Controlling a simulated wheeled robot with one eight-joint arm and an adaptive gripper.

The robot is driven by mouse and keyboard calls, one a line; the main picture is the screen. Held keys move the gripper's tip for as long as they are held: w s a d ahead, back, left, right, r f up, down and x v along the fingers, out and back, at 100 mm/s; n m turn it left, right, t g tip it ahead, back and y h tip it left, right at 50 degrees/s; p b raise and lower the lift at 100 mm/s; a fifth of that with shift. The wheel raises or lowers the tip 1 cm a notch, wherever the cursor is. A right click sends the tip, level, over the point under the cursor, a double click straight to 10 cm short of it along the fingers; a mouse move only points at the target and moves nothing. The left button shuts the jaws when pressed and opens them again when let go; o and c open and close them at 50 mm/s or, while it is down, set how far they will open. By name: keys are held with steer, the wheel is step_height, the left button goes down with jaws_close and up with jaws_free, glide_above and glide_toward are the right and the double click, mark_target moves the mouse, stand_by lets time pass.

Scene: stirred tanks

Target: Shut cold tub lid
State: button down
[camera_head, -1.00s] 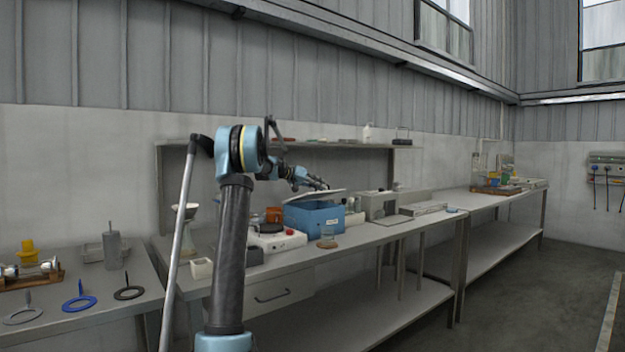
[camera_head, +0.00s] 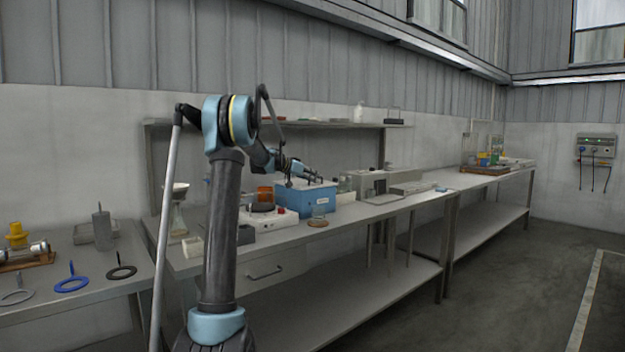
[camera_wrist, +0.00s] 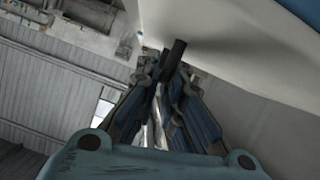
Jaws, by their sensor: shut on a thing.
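The cold tub (camera_head: 300,204) is a blue box with a white label on the middle bench. Its pale lid (camera_head: 324,184) lies about level across the top; I cannot tell whether it is fully seated. My gripper (camera_head: 312,175) is right at the lid, reaching in from the left. In the wrist view my gripper (camera_wrist: 170,85) is shut on a dark rod-like handle (camera_wrist: 177,52). The pale lid (camera_wrist: 225,30) fills the upper right there, with a blue patch of the tub (camera_wrist: 306,10) in the corner.
A white device with a red knob (camera_head: 280,211) and an amber vessel (camera_head: 265,194) stand left of the tub. A grey box unit (camera_head: 365,184) is to the right. A shelf (camera_head: 330,125) runs above.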

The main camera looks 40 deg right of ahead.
steer(key=shift+a+f, duration=0.15)
steer(key=shift+f, duration=0.1)
steer(key=c, duration=2)
jaws_free()
steer(key=v, duration=1.2)
